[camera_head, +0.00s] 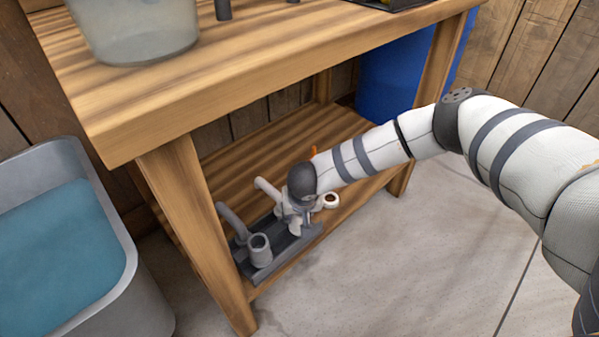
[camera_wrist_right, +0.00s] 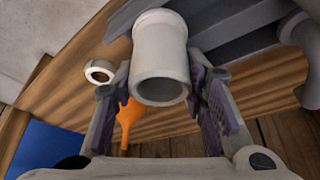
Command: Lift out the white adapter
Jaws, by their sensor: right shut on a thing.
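My right gripper (camera_head: 293,216) reaches onto the lower shelf of the wooden table and is shut on the white adapter. In the right wrist view the adapter (camera_wrist_right: 160,52) is an off-white hollow cylinder between the two fingers (camera_wrist_right: 163,95), its open end facing the camera. In the head view the gripper mostly hides it. It is at the dark grey tray (camera_head: 262,268), which also shows in the wrist view (camera_wrist_right: 235,28). I cannot tell whether the adapter still touches the tray. My left gripper is not in view.
Grey pipe pieces (camera_head: 260,247) stand at the tray's near end. A white ring (camera_head: 331,201) and an orange object (camera_wrist_right: 128,116) are close to the gripper. The tabletop (camera_head: 250,80) hangs above. A grey tub (camera_head: 130,255) stands left.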

